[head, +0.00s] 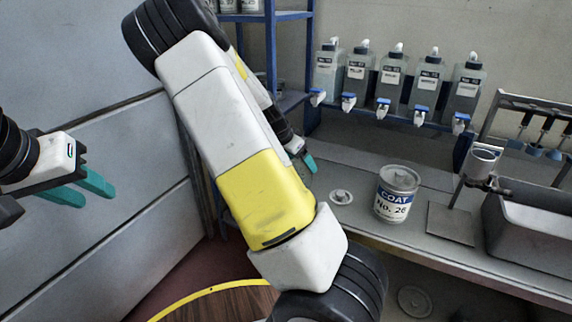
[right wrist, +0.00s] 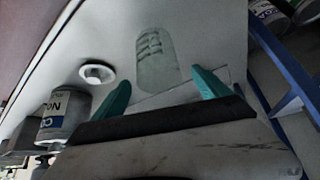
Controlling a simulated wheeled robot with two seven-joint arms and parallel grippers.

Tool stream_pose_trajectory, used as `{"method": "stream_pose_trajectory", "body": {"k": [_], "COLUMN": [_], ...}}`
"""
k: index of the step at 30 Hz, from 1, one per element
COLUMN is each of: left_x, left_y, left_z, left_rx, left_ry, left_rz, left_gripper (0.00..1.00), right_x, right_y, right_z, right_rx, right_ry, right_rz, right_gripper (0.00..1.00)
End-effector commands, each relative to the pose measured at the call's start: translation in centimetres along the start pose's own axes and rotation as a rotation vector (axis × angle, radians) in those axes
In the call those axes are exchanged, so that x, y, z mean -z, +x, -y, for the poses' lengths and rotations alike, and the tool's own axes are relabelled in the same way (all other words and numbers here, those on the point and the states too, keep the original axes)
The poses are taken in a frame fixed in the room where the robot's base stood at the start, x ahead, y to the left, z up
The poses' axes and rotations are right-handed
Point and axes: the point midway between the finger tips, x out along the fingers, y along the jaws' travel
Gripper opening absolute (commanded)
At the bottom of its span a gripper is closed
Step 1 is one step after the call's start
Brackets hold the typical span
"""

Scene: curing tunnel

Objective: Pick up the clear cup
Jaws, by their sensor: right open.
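The clear cup (right wrist: 157,62) shows in the right wrist view as a see-through shape with faint printed marks, on the pale bench top. My right gripper (right wrist: 163,84) is open, with one teal finger on each side of the view; the cup appears between and beyond the fingertips, and I see no contact. In the head view the right gripper (head: 309,162) is mostly hidden behind my own arm, and I cannot make out the cup there. My left gripper (head: 98,194) is open and empty at the far left, away from the bench.
A COAT No. 26 can (head: 397,194) and a small round white-knobbed piece (head: 341,197) stand on the bench (head: 350,160). Several bottles with taps (head: 390,84) sit on a blue rack behind. A stand (head: 477,165) and a grey basin (head: 530,225) are at right.

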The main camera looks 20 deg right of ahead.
Motion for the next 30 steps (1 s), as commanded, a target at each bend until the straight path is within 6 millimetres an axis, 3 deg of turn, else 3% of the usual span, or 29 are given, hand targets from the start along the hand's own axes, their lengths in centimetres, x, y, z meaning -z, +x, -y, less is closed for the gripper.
{"method": "stream_pose_trajectory", "body": {"k": [15,23,30], "left_x": [0.0,0.0,0.0], "left_y": [0.0,0.0,0.0], "left_z": [0.0,0.0,0.0], "left_rx": [0.000,0.000,0.000], "left_ry": [0.000,0.000,0.000], "left_rz": [0.000,0.000,0.000], "left_gripper": [0.36,0.36,0.36], "right_x": [-0.8,-0.9,-0.9], "right_y": [6.6,6.9,6.8], "right_z": [-0.1,-0.1,-0.1], "right_rx": [-0.002,-0.001,-0.001], "right_ry": [-0.001,-0.002,-0.002], "right_rz": [0.003,0.004,0.004], "right_gripper": [0.86,0.86,0.43]}}
